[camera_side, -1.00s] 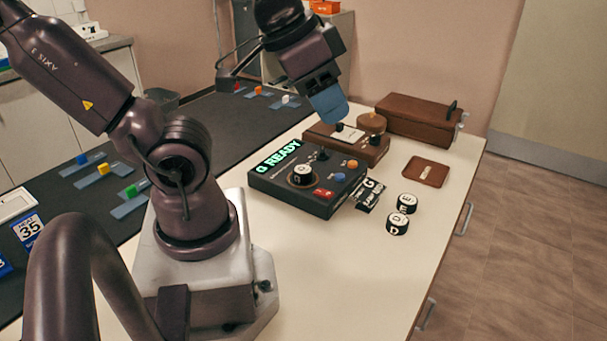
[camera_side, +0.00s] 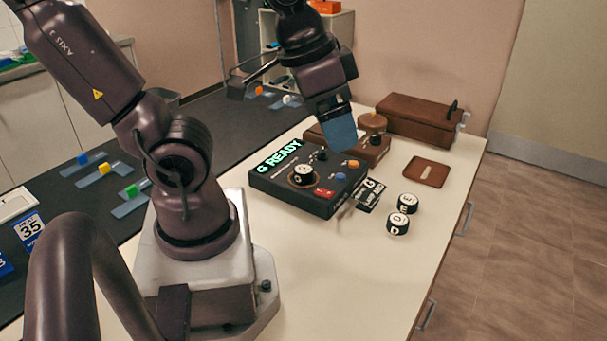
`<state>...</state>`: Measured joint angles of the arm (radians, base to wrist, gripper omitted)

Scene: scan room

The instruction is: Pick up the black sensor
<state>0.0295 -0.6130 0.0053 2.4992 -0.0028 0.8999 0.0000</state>
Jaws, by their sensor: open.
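My gripper (camera_side: 342,143) points down with blue fingers, over the gap between the black console and the low brown box. It is open, and nothing shows between its fingers. Two round black pucks with white lettered tops stand on the pale table to the right of the console, a rear one (camera_side: 408,203) and a front one (camera_side: 398,223). A third such puck (camera_side: 303,174) sits on the console's dial. The low brown box (camera_side: 368,153) has a small black knob-like part (camera_side: 376,139) on its front. I cannot tell which of these black things is the sensor.
The black console (camera_side: 290,193) shows a green "G READY" screen, and black label plates (camera_side: 368,195) stand at its right edge. A larger brown case (camera_side: 420,115) and a flat brown pad (camera_side: 425,172) lie behind. The table's front right (camera_side: 380,285) is clear.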

